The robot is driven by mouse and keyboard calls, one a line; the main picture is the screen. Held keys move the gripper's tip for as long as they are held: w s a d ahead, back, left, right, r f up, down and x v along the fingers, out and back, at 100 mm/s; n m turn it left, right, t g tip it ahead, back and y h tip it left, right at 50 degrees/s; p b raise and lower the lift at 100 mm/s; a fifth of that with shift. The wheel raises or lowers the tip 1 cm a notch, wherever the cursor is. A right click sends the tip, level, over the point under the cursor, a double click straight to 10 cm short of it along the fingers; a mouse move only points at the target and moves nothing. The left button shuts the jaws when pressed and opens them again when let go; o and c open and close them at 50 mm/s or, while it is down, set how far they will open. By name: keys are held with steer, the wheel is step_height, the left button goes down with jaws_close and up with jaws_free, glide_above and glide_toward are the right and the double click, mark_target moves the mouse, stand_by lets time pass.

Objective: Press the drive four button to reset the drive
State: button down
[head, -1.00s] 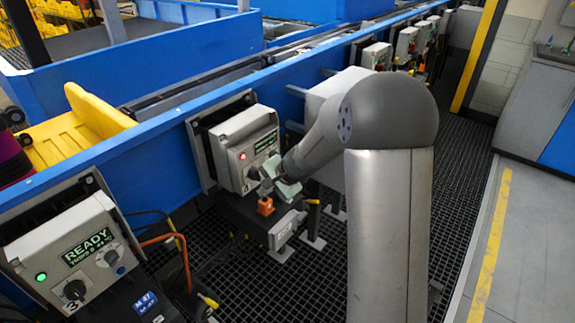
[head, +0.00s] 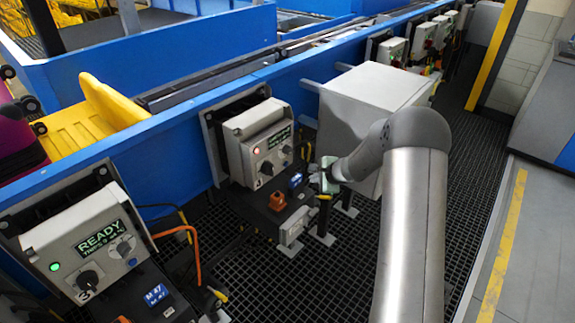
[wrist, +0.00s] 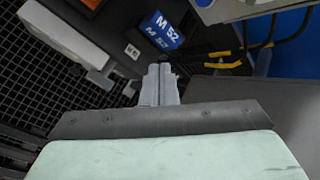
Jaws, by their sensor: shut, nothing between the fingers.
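The drive box with a red lamp lit (head: 256,151) stands in the middle of the head view. The knob's number is too small to read surely. My gripper (head: 313,170) is to the right of this box, apart from its front. In the wrist view my gripper (wrist: 158,74) is shut and empty, its fingers together, near a blue M 52 label (wrist: 163,30). The box's front face is not clearly in the wrist view.
Another drive box (head: 90,245) at lower left reads READY with a green lamp. An orange part (head: 277,201) sits below the middle box. A large grey cabinet (head: 365,95) stands behind my arm. Yellow-banded cables (wrist: 222,60) show in the wrist view.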

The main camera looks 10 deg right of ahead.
mark_target(286, 164)
steer(key=shift+w+a+p, duration=2.7)
steer(key=shift+w+a, duration=0.25)
steer(key=shift+w, duration=0.25)
steer(key=shift+w+a, duration=0.3)
steer(key=shift+w+a, duration=0.3)
steer(key=shift+w, duration=0.05)
stand_by(0.7)
steer(key=shift+s+d+b, duration=0.25)
steer(key=shift+s+b, duration=0.05)
steer(key=shift+b, duration=0.35)
steer(key=shift+s+d+b, duration=0.3)
steer(key=shift+s, duration=0.05)
